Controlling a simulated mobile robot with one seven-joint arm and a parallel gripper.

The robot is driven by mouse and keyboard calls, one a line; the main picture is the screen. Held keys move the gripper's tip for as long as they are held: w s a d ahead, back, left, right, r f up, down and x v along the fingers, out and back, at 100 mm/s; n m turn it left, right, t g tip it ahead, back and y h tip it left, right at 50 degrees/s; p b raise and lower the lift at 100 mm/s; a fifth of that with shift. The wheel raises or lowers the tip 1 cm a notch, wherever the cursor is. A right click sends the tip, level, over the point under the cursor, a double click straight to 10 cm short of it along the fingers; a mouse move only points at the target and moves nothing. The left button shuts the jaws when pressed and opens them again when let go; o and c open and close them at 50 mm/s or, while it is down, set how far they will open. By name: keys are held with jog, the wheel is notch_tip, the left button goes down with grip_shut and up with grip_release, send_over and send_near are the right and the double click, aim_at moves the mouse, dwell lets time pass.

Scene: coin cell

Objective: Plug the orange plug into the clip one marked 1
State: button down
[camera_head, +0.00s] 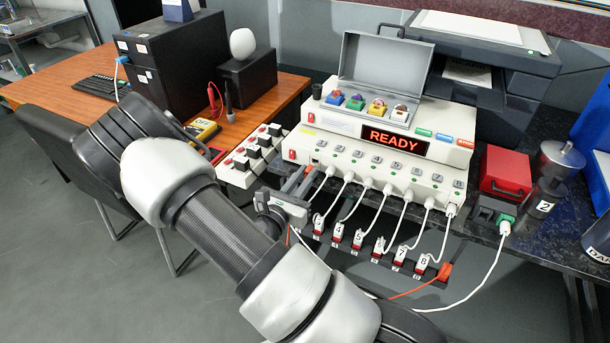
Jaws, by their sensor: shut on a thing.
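My gripper (309,176) is at the left end of the white machine's front, just in front of and below the socket marked 1 (321,143). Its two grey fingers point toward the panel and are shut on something. A short piece of orange cord (289,236) shows just below the gripper. An orange cable (413,291) also leads to an orange block (444,272) at the right end of the lower rack. I cannot tell whether anything touches socket 1.
White cables (378,217) run from the other sockets to several numbered red-and-white clips (421,262) on the rack below. The white machine (330,127) shows READY. A switch strip (240,160) lies to the left, and a red box (506,170) stands to the right.

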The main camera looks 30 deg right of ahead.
jog(key=shift+x, duration=1.05)
jog(key=c, duration=1.6)
grip_release()
jog(key=p+v, duration=0.2)
jog(key=v, duration=1.5)
jog(key=shift+s+a, duration=0.1)
jog(key=shift+r, duration=0.1)
